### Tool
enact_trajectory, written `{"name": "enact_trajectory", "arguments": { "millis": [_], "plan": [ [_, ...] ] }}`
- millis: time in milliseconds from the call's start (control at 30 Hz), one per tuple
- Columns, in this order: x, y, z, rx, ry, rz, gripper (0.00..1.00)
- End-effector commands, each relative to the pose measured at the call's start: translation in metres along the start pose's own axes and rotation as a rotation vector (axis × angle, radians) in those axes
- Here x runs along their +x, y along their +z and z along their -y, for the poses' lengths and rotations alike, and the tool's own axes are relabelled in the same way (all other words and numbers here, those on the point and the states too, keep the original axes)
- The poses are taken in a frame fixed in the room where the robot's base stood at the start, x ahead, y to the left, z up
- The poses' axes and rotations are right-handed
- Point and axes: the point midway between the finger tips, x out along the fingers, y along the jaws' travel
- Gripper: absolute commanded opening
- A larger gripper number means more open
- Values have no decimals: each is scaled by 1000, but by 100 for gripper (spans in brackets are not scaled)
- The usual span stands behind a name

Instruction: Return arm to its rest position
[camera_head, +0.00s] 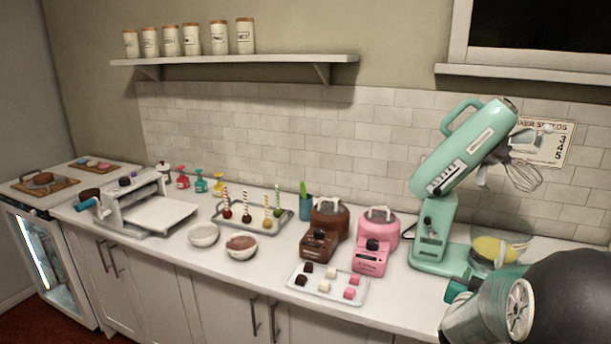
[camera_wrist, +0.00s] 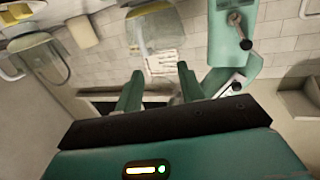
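My arm reaches in at the lower right of the head view, in front of the counter's right end. My gripper (camera_wrist: 160,72) shows from behind in the wrist view: two teal fingers stand apart past a dark bar, with nothing visible between them. In the head view only teal parts of the hand show near the arm's end, left of my grey-green and black arm links; the fingertips cannot be made out clearly there. The teal stand mixer (camera_head: 462,160), head tilted up with a wire whisk (camera_head: 522,172), stands just beyond my arm. Its column (camera_wrist: 232,45) shows in the wrist view.
A yellow-topped bowl (camera_head: 497,250) is close to my arm. Left along the counter are a tray of small cubes (camera_head: 318,298), pink (camera_head: 373,255) and brown (camera_head: 320,243) machines, two bowls, a cake-pop tray (camera_head: 228,224) and a white sheeter (camera_head: 150,212). A shelf (camera_head: 230,60) holds canisters.

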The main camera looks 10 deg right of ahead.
Motion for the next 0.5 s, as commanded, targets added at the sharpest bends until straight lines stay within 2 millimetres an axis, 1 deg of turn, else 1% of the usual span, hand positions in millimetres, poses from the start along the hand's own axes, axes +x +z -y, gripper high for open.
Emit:
{"name": "enact_trajectory", "arguments": {
  "millis": [33,67,100,167,200,267,300,367,400,467,500],
  "plan": [
    [-9,-10,16,6,-46,26,39],
    [-16,-14,27,8,-78,53,39],
    [-26,-19,41,9,-122,90,39],
    [-45,-25,62,4,-191,154,39],
    [-58,-29,74,0,-234,195,39],
    [-81,-34,92,-13,-298,260,39],
    [-98,-36,102,-25,-338,302,39],
    [-123,-40,114,-46,-394,366,39],
    [-142,-41,121,-63,-429,409,39],
    [-170,-43,128,-92,-478,472,39],
    [-188,-44,131,-114,-507,515,39]
  ]
}}
